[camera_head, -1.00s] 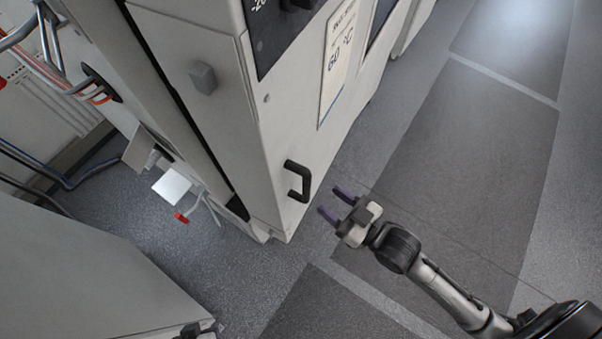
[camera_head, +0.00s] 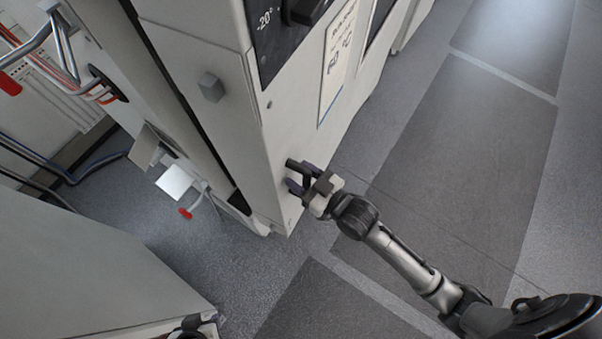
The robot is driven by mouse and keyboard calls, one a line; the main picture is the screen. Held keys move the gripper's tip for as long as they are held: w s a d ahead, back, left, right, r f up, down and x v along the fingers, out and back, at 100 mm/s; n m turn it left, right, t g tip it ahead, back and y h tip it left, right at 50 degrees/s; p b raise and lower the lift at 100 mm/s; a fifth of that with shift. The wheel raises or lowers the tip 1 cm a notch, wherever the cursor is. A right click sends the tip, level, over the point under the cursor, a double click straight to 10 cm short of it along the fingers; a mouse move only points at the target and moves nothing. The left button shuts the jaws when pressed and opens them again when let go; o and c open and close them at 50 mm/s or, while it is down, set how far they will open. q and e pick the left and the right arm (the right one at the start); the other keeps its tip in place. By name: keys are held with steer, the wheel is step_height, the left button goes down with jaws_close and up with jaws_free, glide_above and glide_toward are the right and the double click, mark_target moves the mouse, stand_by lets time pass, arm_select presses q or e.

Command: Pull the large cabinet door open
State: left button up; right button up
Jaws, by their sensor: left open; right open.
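The large cabinet door (camera_head: 270,150) is a pale panel on the tall cabinet and looks closed. Its black bar handle (camera_head: 292,163) sits low on the panel, partly hidden by my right gripper. A small part of my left gripper (camera_head: 207,319) shows at the bottom edge, away from the handle and mostly cut off.
A grey block (camera_head: 211,87) sticks out of the cabinet face above the handle. A dark panel with a knob (camera_head: 304,8) is higher up. A pale cabinet (camera_head: 90,270) stands at lower left. Cables and hoses (camera_head: 60,170) run at left. The floor (camera_head: 450,170) at right is clear.

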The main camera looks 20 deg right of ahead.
steer(key=shift+c, duration=0.3)
arm_select(q)
steer(key=shift+a, duration=0.2)
arm_select(e)
jaws_close()
